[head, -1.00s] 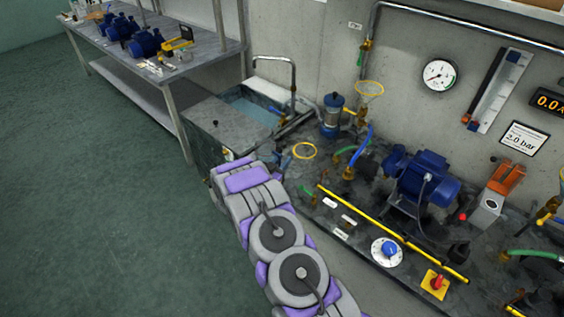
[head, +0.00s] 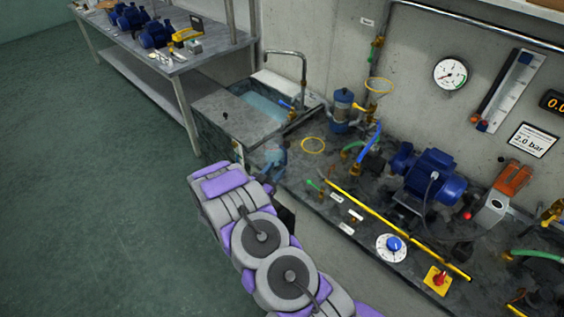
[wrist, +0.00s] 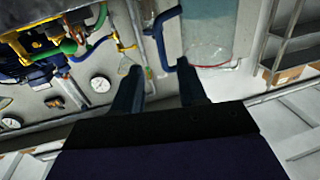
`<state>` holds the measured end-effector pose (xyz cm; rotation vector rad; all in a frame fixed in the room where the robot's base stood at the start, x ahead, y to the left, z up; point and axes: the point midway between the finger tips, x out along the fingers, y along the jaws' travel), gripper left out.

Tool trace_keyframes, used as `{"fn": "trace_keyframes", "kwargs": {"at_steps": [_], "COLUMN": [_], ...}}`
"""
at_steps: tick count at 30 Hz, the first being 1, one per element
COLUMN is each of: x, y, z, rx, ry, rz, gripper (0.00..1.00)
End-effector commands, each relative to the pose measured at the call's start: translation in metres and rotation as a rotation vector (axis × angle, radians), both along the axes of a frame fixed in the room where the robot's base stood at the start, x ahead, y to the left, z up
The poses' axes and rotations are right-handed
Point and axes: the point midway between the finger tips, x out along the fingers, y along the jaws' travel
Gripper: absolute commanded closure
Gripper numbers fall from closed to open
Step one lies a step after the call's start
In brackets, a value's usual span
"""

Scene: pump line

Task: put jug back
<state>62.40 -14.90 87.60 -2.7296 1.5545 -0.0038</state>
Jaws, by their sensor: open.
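The jug (wrist: 208,32), clear with a blue handle (wrist: 158,42), is at the top of the wrist view, partly cut off by the frame edge. In the head view a bluish, see-through shape (head: 275,157), likely the jug, is at the bench's near left corner, just beyond my arm. My gripper (wrist: 160,68) is open, with its two dark fingers on either side of the lower part of the handle. I cannot tell whether they touch it. In the head view my arm hides most of the gripper.
A yellow ring (head: 313,145) lies on the bench right of the bluish shape. The sink (head: 262,103) with its tap is behind. A blue-capped canister (head: 343,108), a funnel (head: 378,87) and a blue pump (head: 428,175) stand farther right. The floor at left is clear.

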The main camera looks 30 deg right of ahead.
Motion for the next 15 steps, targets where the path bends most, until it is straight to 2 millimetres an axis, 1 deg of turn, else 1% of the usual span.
{"fn": "trace_keyframes", "kwargs": {"at_steps": [1, 4, 10, 13, 15], "x": [-0.003, -0.008, -0.012, -0.009, -0.002], "y": [0.007, 0.014, 0.019, 0.021, 0.026], "z": [0.0, 0.0, 0.0, 0.001, 0.004], "rx": [0.001, 0.0, 0.001, 0.021, 0.063], "ry": [0.001, 0.0, -0.001, 0.0, 0.001], "rz": [0.001, 0.0, -0.002, 0.006, 0.025], "gripper": [0.58, 0.58, 0.58, 0.58, 0.58]}}
